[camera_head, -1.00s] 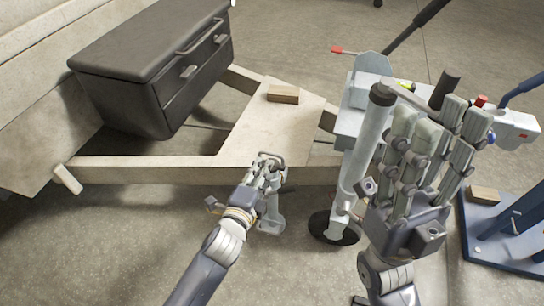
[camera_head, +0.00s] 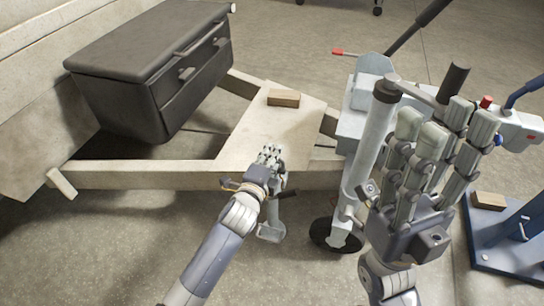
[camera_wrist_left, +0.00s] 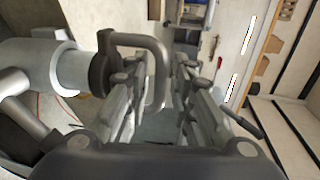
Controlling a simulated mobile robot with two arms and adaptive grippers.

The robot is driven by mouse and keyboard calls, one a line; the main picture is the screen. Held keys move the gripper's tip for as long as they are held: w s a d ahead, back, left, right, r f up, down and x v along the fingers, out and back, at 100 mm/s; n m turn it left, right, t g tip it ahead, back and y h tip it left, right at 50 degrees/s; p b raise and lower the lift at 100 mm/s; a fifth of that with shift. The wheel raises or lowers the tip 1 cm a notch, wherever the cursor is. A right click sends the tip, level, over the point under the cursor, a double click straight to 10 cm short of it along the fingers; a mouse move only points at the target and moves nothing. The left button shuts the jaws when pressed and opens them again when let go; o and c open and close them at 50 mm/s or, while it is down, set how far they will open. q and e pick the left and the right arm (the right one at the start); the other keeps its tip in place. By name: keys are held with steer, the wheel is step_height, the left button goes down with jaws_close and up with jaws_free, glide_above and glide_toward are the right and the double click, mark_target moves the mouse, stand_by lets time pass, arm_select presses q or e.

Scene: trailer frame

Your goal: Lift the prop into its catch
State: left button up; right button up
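The prop (camera_head: 270,220) is a pale grey leg with a flat foot, under the front beam of the trailer frame in the head view. A short dark lever (camera_head: 287,193) sticks out beside it. My left gripper (camera_head: 270,156) is above the prop at the beam and hides its upper part. In the left wrist view, a dark loop handle (camera_wrist_left: 158,68) reaches between the spread fingers of my left gripper (camera_wrist_left: 160,85), without a clear grip. My right gripper (camera_head: 445,125) is raised, empty and open at the right. I cannot make out the catch.
The pale trailer frame (camera_head: 140,175) carries a dark drawer box (camera_head: 150,65) and a wooden block (camera_head: 284,98). A grey jockey wheel post (camera_head: 370,150) stands between my grippers. A blue stand (camera_head: 505,240) is at the right. The floor in front is clear.

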arm_select(q)
jaws_close()
steer(key=shift+r, duration=0.1)
